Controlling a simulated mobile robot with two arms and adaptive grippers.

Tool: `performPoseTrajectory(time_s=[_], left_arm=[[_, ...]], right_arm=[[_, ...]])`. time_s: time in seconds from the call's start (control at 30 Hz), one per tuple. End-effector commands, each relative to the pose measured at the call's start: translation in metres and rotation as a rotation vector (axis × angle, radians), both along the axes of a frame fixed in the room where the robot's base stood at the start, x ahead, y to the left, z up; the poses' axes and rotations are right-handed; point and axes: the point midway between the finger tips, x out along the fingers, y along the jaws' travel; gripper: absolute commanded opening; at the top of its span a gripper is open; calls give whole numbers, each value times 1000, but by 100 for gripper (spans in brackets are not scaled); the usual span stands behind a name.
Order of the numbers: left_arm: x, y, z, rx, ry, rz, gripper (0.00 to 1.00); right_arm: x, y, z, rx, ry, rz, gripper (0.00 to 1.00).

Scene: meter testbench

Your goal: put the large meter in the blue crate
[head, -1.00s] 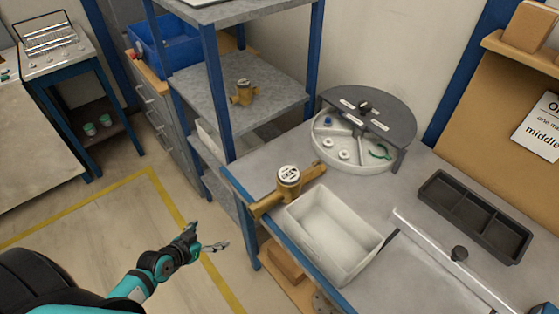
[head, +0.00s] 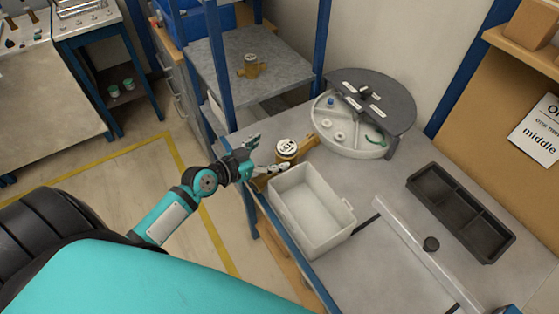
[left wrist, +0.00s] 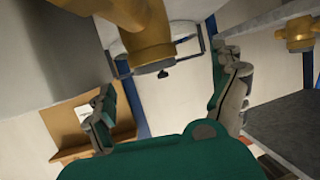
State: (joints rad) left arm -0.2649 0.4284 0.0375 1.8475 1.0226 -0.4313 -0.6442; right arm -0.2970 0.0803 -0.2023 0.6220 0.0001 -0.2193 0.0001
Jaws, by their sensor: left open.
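The large meter (head: 287,150), a brass body with a white-faced round top, sits at the left edge of the workbench beside a white tray. My left gripper (head: 263,156) is open just left of it, with its fingers pointing toward it. I cannot tell whether they touch. In the left wrist view the brass body (left wrist: 148,38) shows large at the top, beyond the open fingers (left wrist: 172,88); nothing is between them. The blue crate (head: 190,22) is at the top, behind the shelf posts and partly cut off. My right gripper is not in view.
A smaller brass meter (head: 251,67) stands on the grey shelf (head: 290,72). The white tray (head: 312,210) is empty and close to the large meter. A round divided tray (head: 345,138) with small parts and a black compartment tray (head: 460,210) are also on the bench. Blue shelf posts stand nearby.

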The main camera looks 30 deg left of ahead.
Motion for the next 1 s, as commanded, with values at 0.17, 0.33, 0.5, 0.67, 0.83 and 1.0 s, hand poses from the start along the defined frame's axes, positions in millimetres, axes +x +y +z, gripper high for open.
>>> performPoseTrajectory(time_s=[0.17,0.33,0.5,0.67,0.83,1.0], left_arm=[[25,-9,-7,-3,0,1,95],[38,-14,-14,0,0,-1,95],[39,-14,-15,1,0,-1,95],[39,-14,-15,1,0,-1,82],[39,-14,-15,1,1,0,60],[39,-13,-15,2,1,1,37]], right_arm=[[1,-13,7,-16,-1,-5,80],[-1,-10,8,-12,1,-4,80],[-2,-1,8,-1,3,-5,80],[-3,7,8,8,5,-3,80],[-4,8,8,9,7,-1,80],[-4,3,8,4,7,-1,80]])
